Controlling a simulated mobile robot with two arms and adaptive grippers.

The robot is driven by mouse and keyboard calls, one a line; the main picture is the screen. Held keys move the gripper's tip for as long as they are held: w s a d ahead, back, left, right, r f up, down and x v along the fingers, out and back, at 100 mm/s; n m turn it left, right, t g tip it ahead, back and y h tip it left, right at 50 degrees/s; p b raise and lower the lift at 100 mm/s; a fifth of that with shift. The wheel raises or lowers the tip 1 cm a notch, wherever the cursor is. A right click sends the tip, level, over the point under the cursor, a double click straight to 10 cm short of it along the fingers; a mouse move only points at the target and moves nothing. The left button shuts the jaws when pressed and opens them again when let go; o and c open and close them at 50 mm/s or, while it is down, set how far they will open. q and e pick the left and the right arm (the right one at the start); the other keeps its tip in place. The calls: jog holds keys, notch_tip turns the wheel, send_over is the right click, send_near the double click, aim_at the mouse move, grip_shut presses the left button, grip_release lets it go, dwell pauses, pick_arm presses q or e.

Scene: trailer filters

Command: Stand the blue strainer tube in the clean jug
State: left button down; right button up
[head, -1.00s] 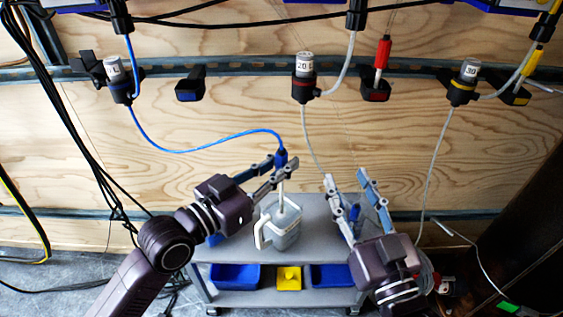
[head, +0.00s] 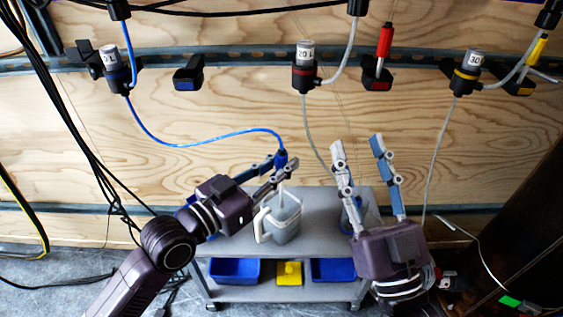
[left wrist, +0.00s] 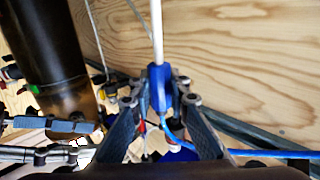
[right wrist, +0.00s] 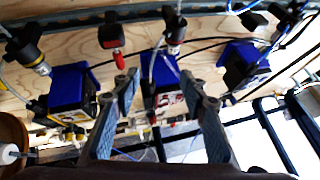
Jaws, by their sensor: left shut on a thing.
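The blue strainer tube has a blue fitting (head: 281,158) with a white tube below it and a blue hose running to the wall. My left gripper (head: 274,165) is shut on the blue fitting; the left wrist view shows the fitting (left wrist: 159,88) between the fingers. The white tube points down into the mouth of the jug (head: 285,222), a pale square jug with a white handle, on the grey cart. I cannot tell whether the tube touches its bottom. My right gripper (head: 357,141) is open and empty, over the cart's right side.
A blue object (head: 349,215) on the cart's right is partly hidden by my right gripper. The cart (head: 318,205) has blue bins (head: 235,270) and a yellow bin (head: 289,272) on its lower shelf. Filters (head: 304,75) with hoses hang on the plywood wall. Black cables hang at left.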

pick_arm(q)
jog(key=shift+f+b, duration=0.4)
jog(key=shift+f, duration=0.3)
pick_arm(e)
jog(key=shift+s+d+r+t+y, duration=0.1)
jog(key=shift+s+r+t+y, duration=0.05)
jog(key=shift+s+r+t, duration=0.65)
jog(key=shift+s+d+r+t+y, duration=0.15)
jog(key=shift+s+r+t, duration=0.15)
jog(key=shift+s+r, duration=0.5)
jog(key=shift+w+a+r, duration=0.1)
jog(key=shift+w+r, duration=0.05)
jog(key=shift+r, duration=0.05)
